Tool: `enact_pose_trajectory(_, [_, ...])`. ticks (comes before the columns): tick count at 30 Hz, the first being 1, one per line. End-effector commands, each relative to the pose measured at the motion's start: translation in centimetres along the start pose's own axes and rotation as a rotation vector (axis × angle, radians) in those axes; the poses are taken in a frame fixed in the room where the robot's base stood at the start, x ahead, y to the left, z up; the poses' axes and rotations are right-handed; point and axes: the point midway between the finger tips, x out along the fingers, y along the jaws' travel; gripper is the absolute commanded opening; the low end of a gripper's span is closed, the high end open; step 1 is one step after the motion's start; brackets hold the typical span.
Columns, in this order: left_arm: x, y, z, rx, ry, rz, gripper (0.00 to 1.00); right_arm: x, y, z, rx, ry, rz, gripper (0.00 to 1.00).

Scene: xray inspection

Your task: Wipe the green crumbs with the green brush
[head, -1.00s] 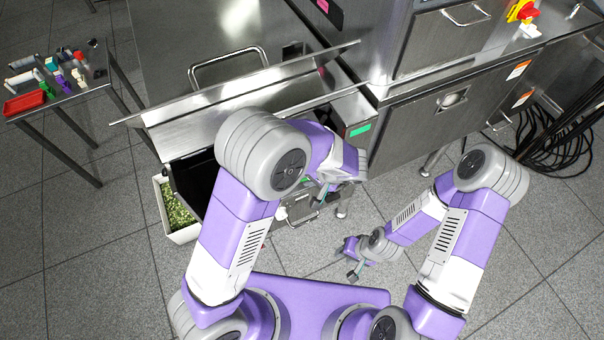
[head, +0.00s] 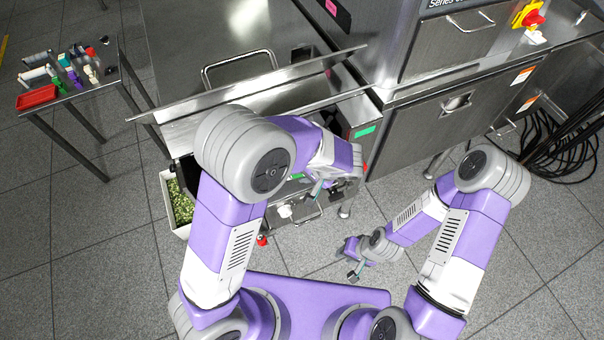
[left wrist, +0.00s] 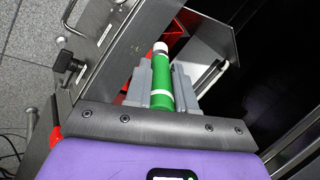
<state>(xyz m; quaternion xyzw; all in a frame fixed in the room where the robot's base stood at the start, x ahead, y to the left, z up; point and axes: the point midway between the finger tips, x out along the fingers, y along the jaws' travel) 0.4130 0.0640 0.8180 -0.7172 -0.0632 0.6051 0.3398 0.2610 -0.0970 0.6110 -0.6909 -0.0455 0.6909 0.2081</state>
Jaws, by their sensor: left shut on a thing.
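My left gripper (left wrist: 160,90) is shut on the green brush, whose green handle (left wrist: 162,100) with white bands and a white end shows between the grey fingers in the left wrist view. The brush's bristles are not clearly visible. In the head view the left gripper (head: 318,188) is over the front of the open steel machine, partly hidden by its own wrist. Green crumbs (head: 181,204) show in a white bin at the machine's left; I cannot make out other crumbs. My right gripper (head: 355,270) hangs low over the floor, too small to read.
The steel machine's raised lid (head: 250,84) and dark opening lie around my left arm. A small side table (head: 88,84) at the far left holds a red tray (head: 36,96) and several small items. Black cables (head: 565,140) lie at right. The floor in front is clear.

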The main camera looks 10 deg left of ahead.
Motion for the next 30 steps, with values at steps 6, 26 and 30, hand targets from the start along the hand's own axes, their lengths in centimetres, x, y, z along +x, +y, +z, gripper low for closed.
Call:
enact_pose_trajectory(6, [-1.9, -1.3, -0.2, -0.001, 0.003, 0.001, 0.0, -1.4, -0.5, 0.1, 0.0, 0.0, 0.0, 0.33])
enact_pose_trajectory(26, [-3.3, -2.2, -0.2, 0.001, 0.002, 0.0, 0.0, -2.3, -0.9, 0.1, 0.0, 0.0, 0.0, 0.33])
enact_pose_trajectory(30, [-3.3, -2.2, -0.2, 0.001, 0.002, 0.0, 0.0, -2.3, -0.9, 0.1, 0.0, -0.001, 0.0, 0.33])
